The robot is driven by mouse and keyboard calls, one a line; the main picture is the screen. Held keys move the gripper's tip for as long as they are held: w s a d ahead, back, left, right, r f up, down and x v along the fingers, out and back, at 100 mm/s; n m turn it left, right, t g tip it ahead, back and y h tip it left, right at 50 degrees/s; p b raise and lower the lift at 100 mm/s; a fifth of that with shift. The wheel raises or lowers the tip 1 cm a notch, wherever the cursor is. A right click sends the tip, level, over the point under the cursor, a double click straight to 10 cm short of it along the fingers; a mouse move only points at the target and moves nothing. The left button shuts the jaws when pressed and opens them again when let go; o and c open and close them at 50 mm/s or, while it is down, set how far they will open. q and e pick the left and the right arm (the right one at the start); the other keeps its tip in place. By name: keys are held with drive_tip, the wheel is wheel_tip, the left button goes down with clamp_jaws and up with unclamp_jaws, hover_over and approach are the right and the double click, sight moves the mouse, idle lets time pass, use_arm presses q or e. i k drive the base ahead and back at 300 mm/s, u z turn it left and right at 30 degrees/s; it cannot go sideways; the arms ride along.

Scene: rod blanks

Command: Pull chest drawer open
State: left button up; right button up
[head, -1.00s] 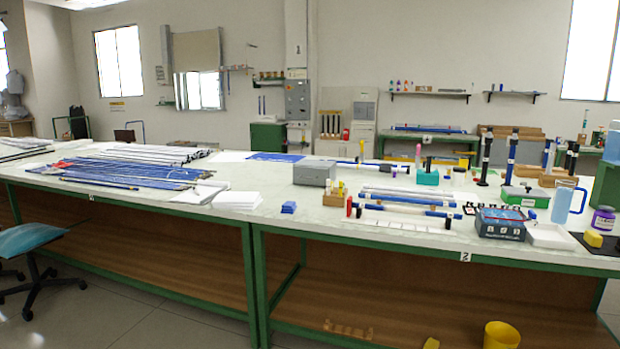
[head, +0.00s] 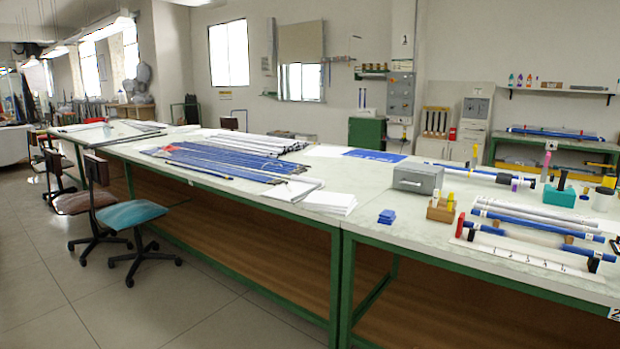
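A small grey metal box (head: 418,179) stands on the long workbench, right of the middle of the head view. A small dark mark shows on its front, and no gap or pulled-out drawer can be seen on it. A green cabinet (head: 365,133) stands by the back wall and its front looks closed. I cannot tell for sure which of these is the chest. Neither of my grippers is in view.
The green-framed workbench (head: 372,222) runs across the view. Chairs (head: 130,214) stand at the left. The floor (head: 190,300) in front is clear.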

sight(409, 180)
drive_tip(key=u, duration=0.6)
drive_tip(key=i, duration=2)
drive_tip(key=z, duration=0.7)
